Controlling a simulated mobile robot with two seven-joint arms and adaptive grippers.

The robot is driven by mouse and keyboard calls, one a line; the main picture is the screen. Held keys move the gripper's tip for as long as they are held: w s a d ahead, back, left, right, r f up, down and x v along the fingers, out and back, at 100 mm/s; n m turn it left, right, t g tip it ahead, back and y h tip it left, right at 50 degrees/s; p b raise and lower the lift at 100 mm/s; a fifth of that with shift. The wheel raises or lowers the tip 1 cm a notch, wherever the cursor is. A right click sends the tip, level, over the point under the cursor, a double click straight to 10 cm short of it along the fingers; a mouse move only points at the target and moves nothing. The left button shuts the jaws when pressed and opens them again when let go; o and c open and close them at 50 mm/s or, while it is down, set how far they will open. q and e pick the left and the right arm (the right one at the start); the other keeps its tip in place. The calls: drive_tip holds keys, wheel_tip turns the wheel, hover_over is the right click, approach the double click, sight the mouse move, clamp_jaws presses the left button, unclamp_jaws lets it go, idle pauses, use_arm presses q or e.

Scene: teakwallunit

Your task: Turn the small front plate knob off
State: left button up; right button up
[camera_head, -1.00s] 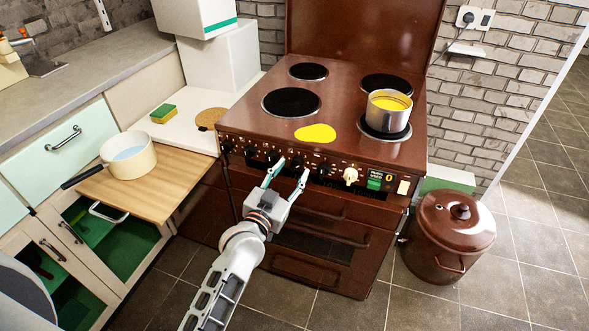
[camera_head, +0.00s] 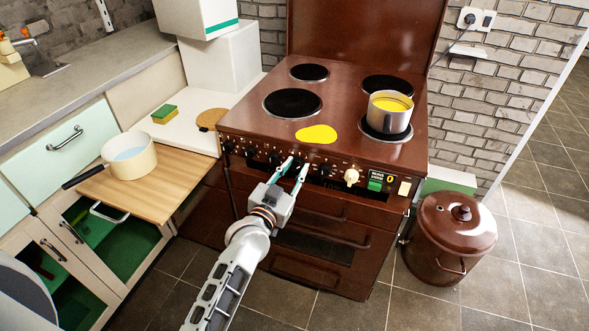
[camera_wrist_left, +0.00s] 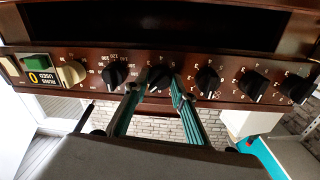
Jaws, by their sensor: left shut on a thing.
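The brown stove's front panel carries a row of black knobs and one cream knob (camera_head: 351,177); the cream knob also shows in the wrist view (camera_wrist_left: 72,73). My left gripper (camera_head: 296,164) is at the panel, its green fingers closed in on a black knob, the second one from the cream knob. In the wrist view the left gripper (camera_wrist_left: 154,88) has one finger on each side of this knob (camera_wrist_left: 159,78). The neighbouring black knobs (camera_wrist_left: 115,73) and (camera_wrist_left: 207,80) stand free beside the fingers. I cannot tell the held knob's exact setting.
A metal pot (camera_head: 388,113) with yellow contents stands on the front right plate. A yellow patch (camera_head: 316,134) lies on the stove top. A cream saucepan (camera_head: 129,154) is on the pull-out board at left. A brown lidded bin (camera_head: 449,240) stands right of the stove.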

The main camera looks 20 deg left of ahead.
use_arm(q)
drive_tip(key=shift+r+n+p, duration=0.15)
drive_tip(key=shift+n+p, duration=0.55)
drive_tip(key=shift+n, duration=0.1)
drive_tip(key=n+p, duration=0.2)
drive_tip(key=n, duration=0.1)
drive_tip(key=shift+f+n+p, duration=0.2)
drive_tip(key=shift+n+p, duration=0.35)
drive_tip(key=shift+n, duration=0.65)
drive_tip(key=shift+f+n+t+p, duration=0.1)
drive_tip(key=shift+n+t+p, duration=0.2)
drive_tip(key=shift+n, duration=0.6)
use_arm(e)
drive_tip(key=shift+s+a+r, duration=0.15)
drive_tip(key=shift+a+r, duration=0.05)
drive_tip(key=shift+r, duration=0.35)
drive_tip(key=shift+s+a+r, duration=0.15)
drive_tip(key=shift+r, duration=0.35)
drive_tip(key=shift+s+a+r, duration=0.15)
drive_tip(key=shift+a+r, duration=0.05)
drive_tip(key=shift+r, duration=0.45)
drive_tip(key=shift+w+r, duration=0.2)
drive_tip(key=shift+r, duration=0.1)
use_arm(q)
drive_tip(key=o, duration=1.1)
use_arm(e)
drive_tip(key=shift+f, duration=0.15)
